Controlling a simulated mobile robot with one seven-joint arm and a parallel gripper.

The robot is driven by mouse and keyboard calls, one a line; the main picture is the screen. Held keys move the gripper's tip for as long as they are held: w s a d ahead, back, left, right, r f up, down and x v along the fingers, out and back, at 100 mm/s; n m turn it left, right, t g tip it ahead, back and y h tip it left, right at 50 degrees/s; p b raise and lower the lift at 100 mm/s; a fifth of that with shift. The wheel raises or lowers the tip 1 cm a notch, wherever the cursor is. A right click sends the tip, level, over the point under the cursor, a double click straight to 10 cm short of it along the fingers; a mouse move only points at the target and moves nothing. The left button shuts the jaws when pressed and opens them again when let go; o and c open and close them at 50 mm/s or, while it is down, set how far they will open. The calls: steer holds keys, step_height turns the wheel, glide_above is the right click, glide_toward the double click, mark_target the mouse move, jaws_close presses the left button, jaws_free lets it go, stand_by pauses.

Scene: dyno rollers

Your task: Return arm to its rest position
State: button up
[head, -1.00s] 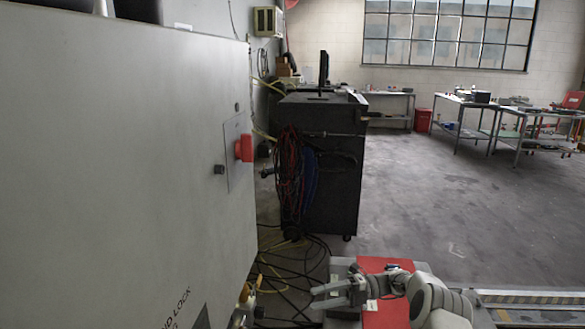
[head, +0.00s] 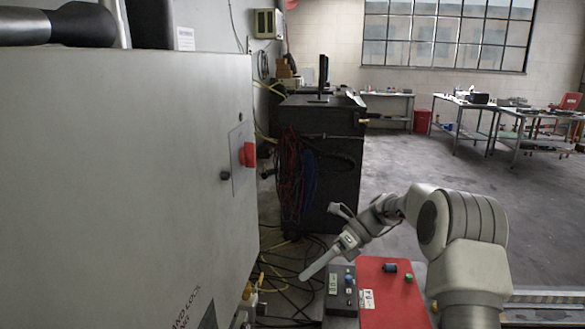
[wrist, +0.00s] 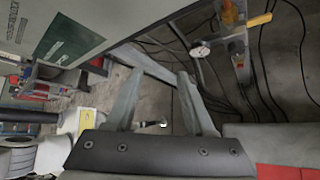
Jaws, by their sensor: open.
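My gripper (head: 319,244) is at the lower middle of the head view, in front of the floor cables and above the control panels. Its two light grey fingers are spread apart and nothing is between them. In the wrist view my gripper (wrist: 157,75) also shows open and empty, with dark floor behind the fingers. My pale arm is bent and comes in from the lower right of the head view.
A large grey cabinet (head: 110,180) with a red switch (head: 247,154) fills the left. A red panel (head: 385,305) and a grey button box (head: 341,293) lie below my gripper. A dark cart (head: 335,160) stands behind.

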steer(key=s+d+r+n+t+h+p, duration=0.35)
steer(key=s+r+n+h, duration=0.25)
steer(key=s+r+n, duration=0.65)
steer(key=s+d+r+n+t+h+p, duration=0.1)
steer(key=s+d+r+n+t+h, duration=0.1)
steer(key=s+n, duration=0.3)
steer(key=s+d+r+n+t+h+p, duration=0.1)
steer(key=s+n, duration=0.5)
steer(key=s, duration=0.6)
steer(key=d+r+t+h, duration=0.1)
steer(key=d+r+t, duration=0.1)
steer(key=d+t, duration=0.1)
steer(key=shift+s+r+h, duration=0.15)
steer(key=shift+s+h, duration=0.05)
steer(key=shift+h, duration=0.1)
steer(key=shift+d, duration=0.1)
